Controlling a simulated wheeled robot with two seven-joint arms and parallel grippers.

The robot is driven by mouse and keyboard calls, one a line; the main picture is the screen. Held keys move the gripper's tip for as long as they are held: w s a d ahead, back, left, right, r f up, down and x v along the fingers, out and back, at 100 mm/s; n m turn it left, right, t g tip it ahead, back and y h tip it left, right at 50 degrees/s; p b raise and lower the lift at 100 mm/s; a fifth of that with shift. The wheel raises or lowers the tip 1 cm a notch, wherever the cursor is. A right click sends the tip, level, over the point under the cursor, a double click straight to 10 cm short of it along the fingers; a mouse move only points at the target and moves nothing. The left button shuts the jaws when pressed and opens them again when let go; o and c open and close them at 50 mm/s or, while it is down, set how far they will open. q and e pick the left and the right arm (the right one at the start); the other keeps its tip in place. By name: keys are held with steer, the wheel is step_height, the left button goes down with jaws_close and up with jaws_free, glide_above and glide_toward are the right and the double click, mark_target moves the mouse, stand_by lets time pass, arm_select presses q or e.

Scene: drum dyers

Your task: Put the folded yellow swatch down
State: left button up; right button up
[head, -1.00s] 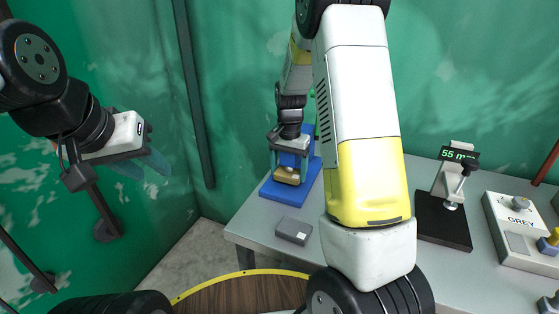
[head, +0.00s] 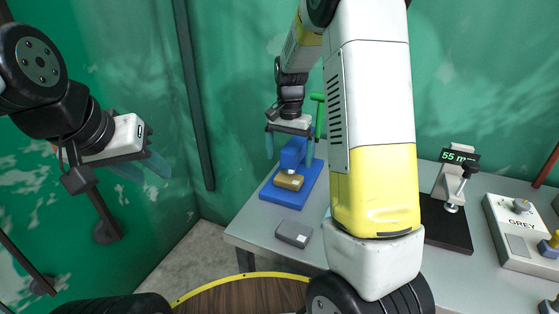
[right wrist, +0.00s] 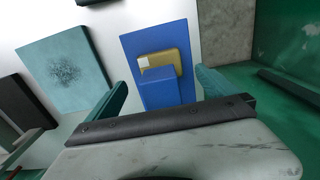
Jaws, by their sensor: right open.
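The folded yellow swatch (head: 289,181) lies on the blue stand (head: 283,197) at the back left of the table, beside the stand's raised blue block. It has a pale tag at one corner. The swatch (right wrist: 178,59) and the blue stand (right wrist: 140,50) also show in the right wrist view, between the teal fingers. My right gripper (head: 289,148) is open and empty, above the swatch and apart from it. My left gripper (head: 143,170) is open and empty at the left, away from the table.
A green handle (head: 319,113) rises behind the stand. My right arm hides the table's middle.

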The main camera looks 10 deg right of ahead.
step_height(320, 180, up, 6)
steer(key=shift+f, duration=0.25)
steer(key=shift+s+r, duration=0.1)
steer(key=shift+r, duration=0.2)
steer(key=s+a+r+n+t+y, duration=0.1)
steer(key=s+r+n+t, duration=0.2)
steer(key=s, duration=0.9)
steer(key=s+a+r+n+t+y, duration=0.1)
steer(key=s+r+n+t, duration=0.2)
steer(key=s, duration=0.9)
step_height(320, 180, up, 3)
steer(key=shift+r+n, duration=0.1)
steer(key=shift+n, duration=0.6)
steer(key=shift+a, duration=0.1)
